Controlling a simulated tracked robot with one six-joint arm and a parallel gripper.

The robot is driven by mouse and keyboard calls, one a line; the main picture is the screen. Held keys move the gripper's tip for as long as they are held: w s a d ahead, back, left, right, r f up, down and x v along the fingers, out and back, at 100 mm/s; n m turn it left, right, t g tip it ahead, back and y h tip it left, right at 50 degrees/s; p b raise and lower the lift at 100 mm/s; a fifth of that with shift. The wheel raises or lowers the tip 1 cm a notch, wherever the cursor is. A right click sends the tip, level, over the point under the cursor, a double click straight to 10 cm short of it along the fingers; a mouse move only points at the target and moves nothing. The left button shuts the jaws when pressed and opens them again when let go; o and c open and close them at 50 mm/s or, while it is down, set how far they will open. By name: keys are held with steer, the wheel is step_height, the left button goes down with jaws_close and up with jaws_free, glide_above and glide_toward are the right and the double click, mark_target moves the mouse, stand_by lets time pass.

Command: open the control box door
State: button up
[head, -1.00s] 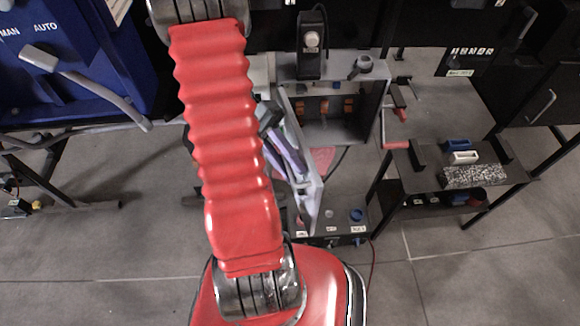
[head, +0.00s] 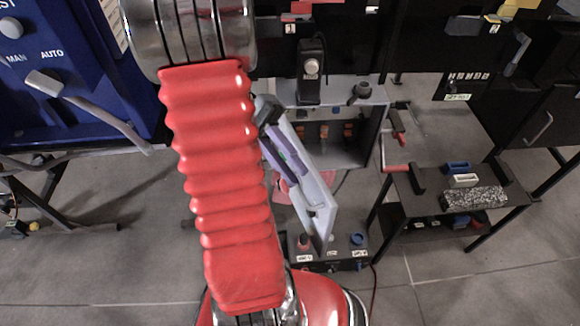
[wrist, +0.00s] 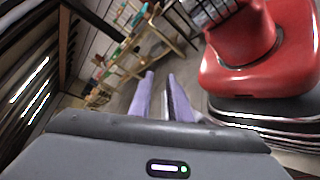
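The grey control box (head: 372,140) stands in the middle of the head view, its front open and orange parts visible inside. Its pale door (head: 322,205) stands ajar, swung out toward me on the left side of the opening. My gripper (head: 294,182), with purple fingers, is beside the left face of the door. The head view does not show clearly whether it touches. In the wrist view my gripper (wrist: 160,76) has its two fingers apart, with nothing clearly held between them. My red arm hides the area left of the door.
A blue cabinet (head: 80,105) with a grey lever is at the left. A black shelf table (head: 430,195) with small blocks and a red-handled crank stands right of the box. A low box with knobs (head: 330,263) lies below the door. Grey floor is open at front right.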

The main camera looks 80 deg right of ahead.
steer(key=shift+c, duration=0.4)
steer(key=shift+w+a+h, duration=0.1)
steer(key=shift+w+h, duration=0.2)
steer(key=shift+w, duration=0.05)
steer(key=c, duration=0.3)
steer(key=w+a+n+t+h, duration=0.1)
steer(key=w+n+h, duration=0.1)
steer(key=w, duration=0.1)
steer(key=w+a+f+n+t+h, duration=0.1)
steer(key=w+a+n+h, duration=0.1)
steer(key=w+h, duration=0.1)
steer(key=w+a+f+n+t+h, duration=0.1)
steer(key=w+n+h, duration=0.1)
steer(key=w, duration=0.3)
steer(key=shift+a+n+h, duration=0.3)
steer(key=shift+a+n, duration=0.05)
steer(key=shift+n, duration=0.25)
jaws_close()
steer(key=w+a+r+n+t+h, duration=0.1)
steer(key=w+a+r+n+t, duration=0.1)
steer(key=w+a+n+t, duration=0.4)
steer(key=w+a+r+n+t+h, duration=0.1)
steer(key=w+a+r+n+t, duration=0.2)
steer(key=w+a+n+t, duration=0.4)
steer(key=w+a, duration=0.4)
steer(key=a, duration=0.3)
steer(key=shift+a+r+t, duration=0.25)
steer(key=shift+r+t, duration=0.05)
